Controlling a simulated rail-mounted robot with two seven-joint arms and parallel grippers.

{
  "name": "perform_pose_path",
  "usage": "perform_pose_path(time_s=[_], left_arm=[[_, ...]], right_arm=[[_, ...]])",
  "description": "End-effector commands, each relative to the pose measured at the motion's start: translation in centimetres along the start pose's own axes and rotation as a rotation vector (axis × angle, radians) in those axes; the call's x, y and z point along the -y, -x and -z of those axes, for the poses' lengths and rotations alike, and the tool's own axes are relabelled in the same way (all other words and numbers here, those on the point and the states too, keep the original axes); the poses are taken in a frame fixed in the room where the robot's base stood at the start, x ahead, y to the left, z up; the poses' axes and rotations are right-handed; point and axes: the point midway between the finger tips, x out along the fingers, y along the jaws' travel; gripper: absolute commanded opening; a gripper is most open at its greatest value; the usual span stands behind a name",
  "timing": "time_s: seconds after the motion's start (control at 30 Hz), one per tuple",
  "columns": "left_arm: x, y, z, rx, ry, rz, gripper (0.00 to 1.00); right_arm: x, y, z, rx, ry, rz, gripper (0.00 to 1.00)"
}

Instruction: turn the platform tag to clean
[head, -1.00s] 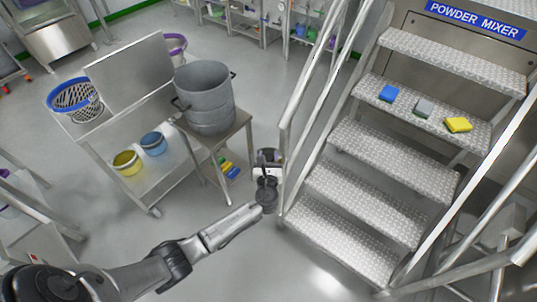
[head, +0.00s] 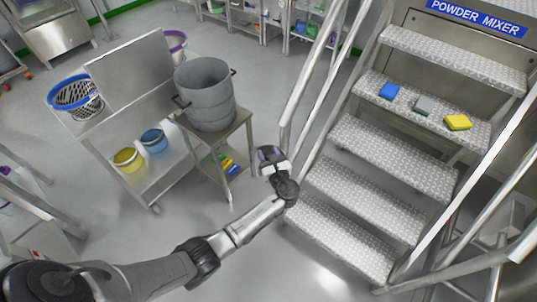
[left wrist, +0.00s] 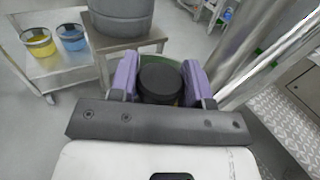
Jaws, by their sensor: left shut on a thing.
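My left gripper (head: 270,154) is at the lower end of the stair handrail, beside the lowest steps. In the left wrist view its two purple fingers (left wrist: 161,66) stand on either side of a dark round piece, with a green edge just behind it. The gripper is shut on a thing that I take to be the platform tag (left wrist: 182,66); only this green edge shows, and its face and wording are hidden. My right gripper is not in view.
The metal stairs (head: 357,202) and their rail (head: 303,95) are close on the right. A side table (head: 243,119) with a grey drum (head: 206,95) stands behind the gripper. A trolley (head: 105,128) with baskets is at left. Blue, grey and yellow blocks lie on a step.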

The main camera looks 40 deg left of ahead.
Motion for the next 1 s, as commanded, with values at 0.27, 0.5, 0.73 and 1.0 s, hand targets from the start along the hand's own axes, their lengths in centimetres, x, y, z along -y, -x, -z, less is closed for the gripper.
perform_pose_path(time_s=[0.27, 0.5, 0.73, 1.0], left_arm=[[0.0, 0.0, 0.1, -0.002, 0.0, 0.0, 0.45], [0.0, 0.0, 0.1, -0.001, 0.0, 0.001, 0.68], [0.0, 0.0, 0.0, -0.001, 0.0, 0.001, 0.7], [0.0, 2.5, -0.1, -0.003, 0.001, 0.003, 0.7]], right_arm=[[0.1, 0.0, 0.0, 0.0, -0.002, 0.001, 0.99], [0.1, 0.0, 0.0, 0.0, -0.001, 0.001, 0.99], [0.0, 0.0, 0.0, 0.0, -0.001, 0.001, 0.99], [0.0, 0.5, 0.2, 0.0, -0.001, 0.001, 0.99]])
